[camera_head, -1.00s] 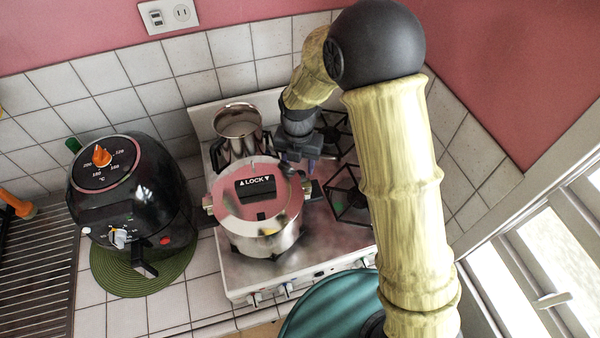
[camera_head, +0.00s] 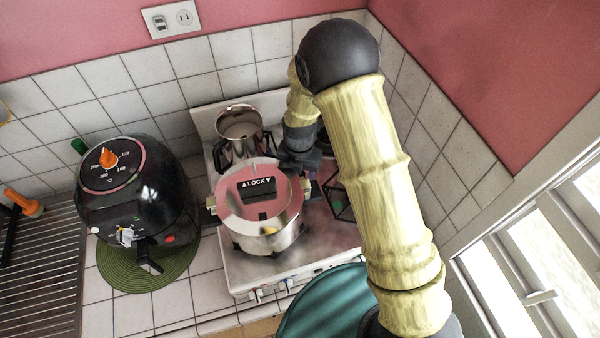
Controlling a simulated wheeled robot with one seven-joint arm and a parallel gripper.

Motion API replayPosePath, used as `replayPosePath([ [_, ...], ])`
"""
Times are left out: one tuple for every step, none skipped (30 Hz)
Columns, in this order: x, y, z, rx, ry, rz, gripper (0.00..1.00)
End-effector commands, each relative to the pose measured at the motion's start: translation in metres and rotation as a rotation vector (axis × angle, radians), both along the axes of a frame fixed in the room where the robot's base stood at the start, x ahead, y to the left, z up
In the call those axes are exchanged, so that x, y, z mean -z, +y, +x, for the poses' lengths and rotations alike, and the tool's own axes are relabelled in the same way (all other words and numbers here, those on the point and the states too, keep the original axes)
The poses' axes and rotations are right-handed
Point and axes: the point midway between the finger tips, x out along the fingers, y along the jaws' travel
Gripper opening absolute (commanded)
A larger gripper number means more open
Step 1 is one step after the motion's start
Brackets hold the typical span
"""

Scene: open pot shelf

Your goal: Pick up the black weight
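A silver pressure cooker (camera_head: 284,232) stands on the white stove. Its pinkish, shiny lid carries a black block marked LOCK (camera_head: 257,187) and a small dark patch near the front. I cannot make out a separate black weight; it may be hidden by my gripper or too small to tell. My gripper (camera_head: 301,164) is at the cooker's back right rim, pointing down, close to or over the lid edge. Its fingers are dark and blurred into the background, so I cannot see their opening, whether they touch the cooker, or whether they hold anything.
An open metal pot (camera_head: 240,130) stands behind the cooker on the stove (camera_head: 235,272). A black air fryer (camera_head: 130,195) sits on a green round mat (camera_head: 180,268) at left. A tiled wall is behind, a window (camera_head: 540,240) at right. A teal round object (camera_head: 315,305) is in front.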

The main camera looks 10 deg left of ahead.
Motion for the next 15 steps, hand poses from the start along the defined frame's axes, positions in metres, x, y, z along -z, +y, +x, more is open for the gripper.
replayPosePath([
  [0.0003,0.0001,0.0001,0.0,-0.001,0.0,0.49],
  [0.0003,0.0001,0.0002,0.0,-0.001,0.0,0.49],
  [0.0003,0.0001,0.0001,0.0,-0.001,0.0,0.49],
  [0.0003,0.0001,0.0001,0.0,-0.001,0.0,0.49],
  [0.0002,0.0001,0.0001,0.0,-0.001,0.0,0.49],
  [0.0002,0.0001,0.0001,0.0,0.0,0.0,0.49],
  [0.0002,0.0001,0.0001,0.0,0.0,0.0,0.49],
  [0.0002,0.0001,0.0001,0.0,0.0,0.0,0.49],
  [0.0001,0.0001,0.0001,0.0,0.0,0.0,0.49],
  [0.0001,0.0001,0.0001,0.0,0.0,0.0,0.49],
  [0.0001,0.0001,0.0001,0.0,0.0,0.0,0.49],
  [0.0001,0.0001,0.0001,0.0,0.0,0.0,0.49],
  [0.0,0.0001,0.0001,0.0,0.0,0.0,0.49],
  [0.0,0.0001,0.0001,0.0,0.0,0.0,0.49],
  [0.0,0.0001,0.0001,0.0,0.0,0.0,0.41],
])
